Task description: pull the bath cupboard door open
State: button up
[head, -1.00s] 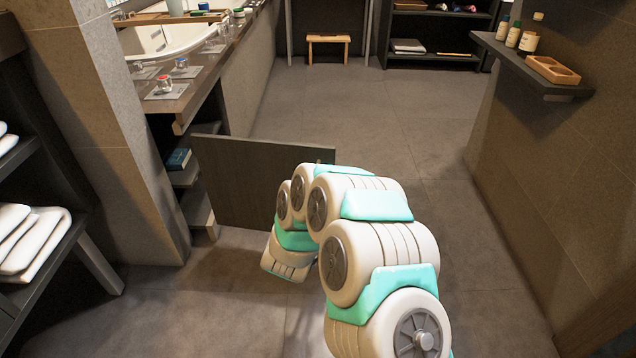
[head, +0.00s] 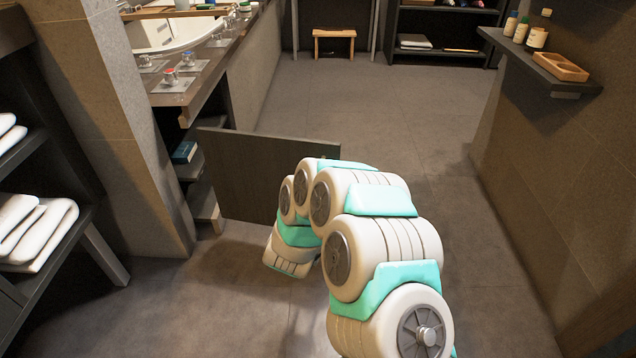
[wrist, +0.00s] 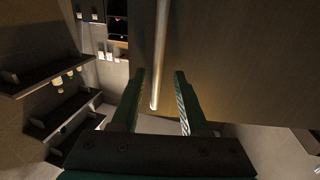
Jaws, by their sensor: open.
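The bath cupboard door (head: 240,175) is a dark panel standing wide open, swung out from under the vanity counter. In the wrist view the door panel (wrist: 235,60) fills the upper right. A long shiny bar handle (wrist: 158,50) runs along it. My gripper (wrist: 160,73) is open, with one finger on each side of the handle's lower end. I cannot tell whether either finger touches it. The fingers are hidden in the head view.
The cupboard interior shows shelves with a blue box (head: 184,152). The vanity counter (head: 205,88) with a basin is above. A towel rack (head: 45,265) stands at left, a wall shelf (head: 540,62) juts out at right. The floor (head: 400,110) beyond is clear.

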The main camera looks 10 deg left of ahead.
jog(key=s, duration=0.7)
jog(key=shift+s+a, duration=0.4)
jog(key=shift+a, duration=0.05)
jog(key=w+a+r+g+y+p, duration=0.1)
jog(key=a+r+g+y+p, duration=0.1)
jog(key=a+r+g+y, duration=0.25)
jog(key=s+d+r+n+g+y+p, duration=0.2)
jog(key=s+d+r+g+y, duration=0.15)
jog(key=s+r, duration=0.3)
jog(key=s+d+r+g+h+p, duration=0.1)
jog(key=s+d+r+g+h, duration=0.1)
jog(key=s+d, duration=0.7)
jog(key=s+d+r+g+h+p, duration=0.1)
jog(key=s+d+r+g, duration=0.3)
jog(key=s+d, duration=0.5)
jog(key=s+d+r+g+h+p, duration=0.1)
jog(key=s+d+g, duration=0.4)
jog(key=s, duration=1.2)
jog(key=d+r+h, duration=0.1)
jog(key=d+r, duration=0.1)
jog(key=d, duration=0.2)
jog(key=shift+s+d+m+g+h+p, duration=0.25)
jog(key=shift+d+m+g+h+p, duration=0.05)
jog(key=shift+d+h+p, duration=0.1)
